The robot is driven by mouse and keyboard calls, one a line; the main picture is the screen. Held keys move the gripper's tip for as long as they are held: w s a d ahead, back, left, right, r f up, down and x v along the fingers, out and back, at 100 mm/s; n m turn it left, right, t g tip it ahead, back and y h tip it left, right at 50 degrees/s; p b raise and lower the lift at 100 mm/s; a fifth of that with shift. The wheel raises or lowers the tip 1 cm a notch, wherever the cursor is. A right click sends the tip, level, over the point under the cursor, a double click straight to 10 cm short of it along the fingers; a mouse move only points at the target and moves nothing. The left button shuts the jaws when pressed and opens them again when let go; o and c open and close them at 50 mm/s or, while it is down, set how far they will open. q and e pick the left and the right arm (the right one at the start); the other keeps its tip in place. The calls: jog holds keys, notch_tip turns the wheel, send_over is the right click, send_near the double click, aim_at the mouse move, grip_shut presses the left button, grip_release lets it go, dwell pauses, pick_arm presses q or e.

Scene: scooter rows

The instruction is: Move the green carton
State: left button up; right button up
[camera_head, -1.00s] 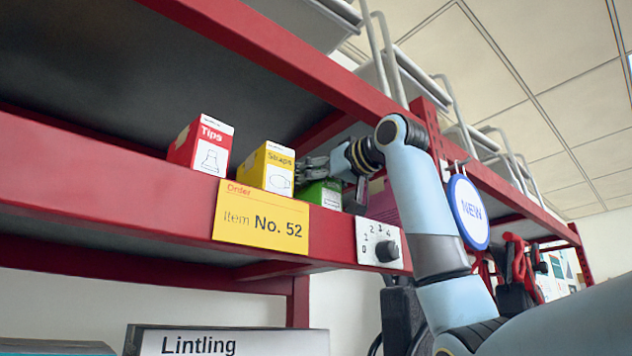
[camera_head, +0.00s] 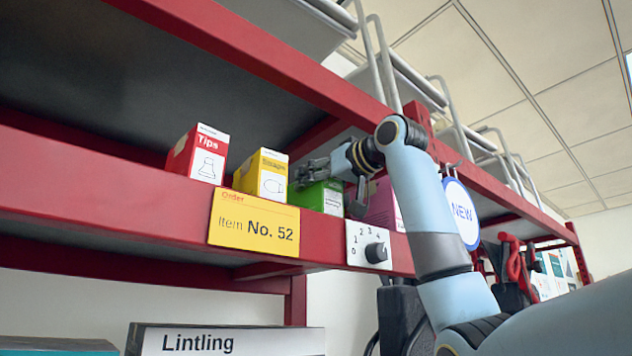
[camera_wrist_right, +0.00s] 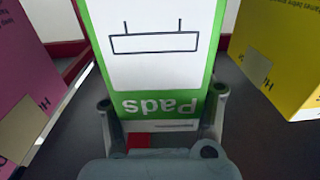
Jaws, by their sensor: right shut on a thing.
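The green carton (camera_head: 322,196) stands on the red shelf between a yellow carton and a magenta carton, partly hidden by my right gripper (camera_head: 312,176). In the right wrist view the green carton (camera_wrist_right: 155,45) shows a white panel with the word "Pads" upside down. My right gripper (camera_wrist_right: 164,110) is shut on the green carton, with one finger on each side of it. My left gripper is not in view.
The yellow carton (camera_head: 265,174) and a red carton (camera_head: 200,155) stand to the left, the magenta carton (camera_head: 384,204) to the right. An order label (camera_head: 254,222) and a dial plate (camera_head: 369,246) are on the shelf front. A red beam (camera_head: 290,65) runs above.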

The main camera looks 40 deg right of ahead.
jog(key=shift+s, duration=0.1)
jog(key=shift+w, duration=0.2)
jog(key=o, duration=0.9)
jog(key=shift+w, duration=0.2)
jog(key=o, duration=0.5)
jog(key=shift+c, duration=0.2)
jog(key=shift+s, duration=0.2)
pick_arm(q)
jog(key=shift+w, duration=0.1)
pick_arm(e)
jog(key=shift+s+d, duration=0.15)
jog(key=shift+s, duration=1.85)
jog(key=shift+s+d, duration=0.15)
jog(key=shift+s, duration=1.85)
jog(key=shift+s+d, duration=0.15)
jog(key=shift+s, duration=1.85)
jog(key=shift+f, duration=0.1)
